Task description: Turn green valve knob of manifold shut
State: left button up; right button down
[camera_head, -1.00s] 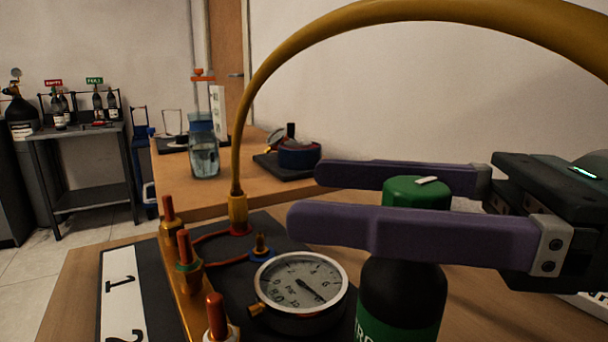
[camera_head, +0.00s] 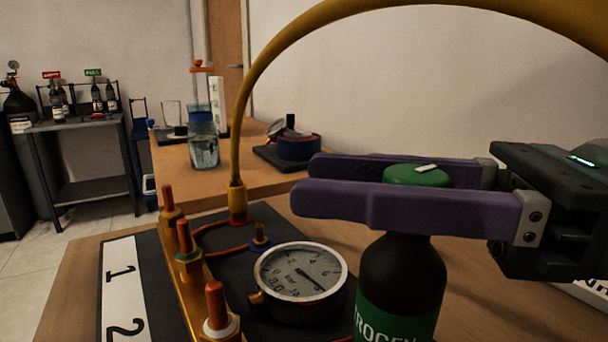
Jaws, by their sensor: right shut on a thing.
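A green knob (camera_head: 416,176) with a white mark on its top sits above a dark bottle (camera_head: 402,265) with a green label ending in "ROGEN". My right gripper (camera_head: 395,187) comes in from the right, and its two purple fingers are shut on the knob, one on the near side and one on the far side. The near finger hides most of the knob's side. The brass manifold bar (camera_head: 196,290) with red-tipped stems stands to the left of the bottle. One stem has a green ring at its base. My left gripper is not in view.
A round pressure gauge (camera_head: 301,274) stands between the manifold bar and the bottle. A thick yellow hose (camera_head: 243,120) arches over my right gripper. A glass jar (camera_head: 203,140) and a dark-blue round object (camera_head: 298,146) are on the table behind.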

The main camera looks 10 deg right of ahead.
jog(key=m+t+h+p, duration=0.2)
jog(key=t, duration=0.1)
jog(key=w+d+m+t+h+p, duration=0.1)
jog(key=m+t+h+p, duration=0.4)
jog(key=t, duration=0.1)
jog(key=shift+w+d+m+h+p, duration=0.15)
jog(key=shift+w+m+h+p, duration=0.05)
jog(key=shift+m+h+p, duration=0.1)
dwell(0.5)
jog(key=shift+c, duration=2.2)
grip_release()
